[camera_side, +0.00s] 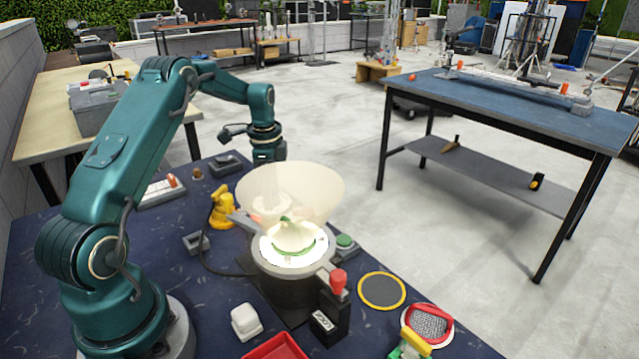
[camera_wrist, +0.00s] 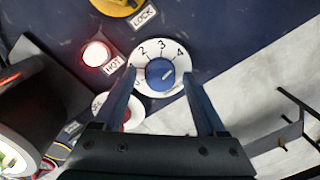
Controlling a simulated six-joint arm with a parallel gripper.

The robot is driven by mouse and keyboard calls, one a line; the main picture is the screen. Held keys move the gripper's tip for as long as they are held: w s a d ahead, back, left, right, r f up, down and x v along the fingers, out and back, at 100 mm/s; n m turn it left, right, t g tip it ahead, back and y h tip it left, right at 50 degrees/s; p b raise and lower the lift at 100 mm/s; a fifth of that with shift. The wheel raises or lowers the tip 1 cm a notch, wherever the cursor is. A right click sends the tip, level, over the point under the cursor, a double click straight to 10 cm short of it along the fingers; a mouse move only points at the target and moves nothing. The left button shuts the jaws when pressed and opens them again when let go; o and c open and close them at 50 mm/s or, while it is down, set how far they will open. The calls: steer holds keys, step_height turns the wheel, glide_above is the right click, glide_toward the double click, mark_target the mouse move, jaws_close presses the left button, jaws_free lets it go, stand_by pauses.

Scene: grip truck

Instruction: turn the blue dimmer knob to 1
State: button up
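The blue dimmer knob (camera_wrist: 160,74) sits in the middle of a round white dial (camera_wrist: 142,56) in the wrist view. The dial shows 2, 3 and 4 clearly; the left finger covers part of its left edge. A short pale mark on the knob appears to point right and slightly up, towards the 4 side. My gripper (camera_wrist: 160,82) is open, its two dark fingers on either side of the knob in the picture, with visible gaps. Touch or height above the dial cannot be told. In the side view my gripper (camera_side: 266,150) is partly visible; I cannot make out the knob there.
A dark cylinder (camera_wrist: 35,100) stands at left.

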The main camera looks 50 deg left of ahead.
jaws_close()
steer(key=shift+n, duration=0.4)
steer(key=n, duration=0.4)
steer(key=shift+n, duration=0.4)
steer(key=n, duration=0.6)
steer(key=shift+g, duration=0.3)
steer(key=n, duration=0.6)
steer(key=shift+w+r+n, duration=0.1)
steer(key=shift+n, duration=0.3)
steer(key=n, duration=0.5)
steer(key=shift+n, duration=0.4)
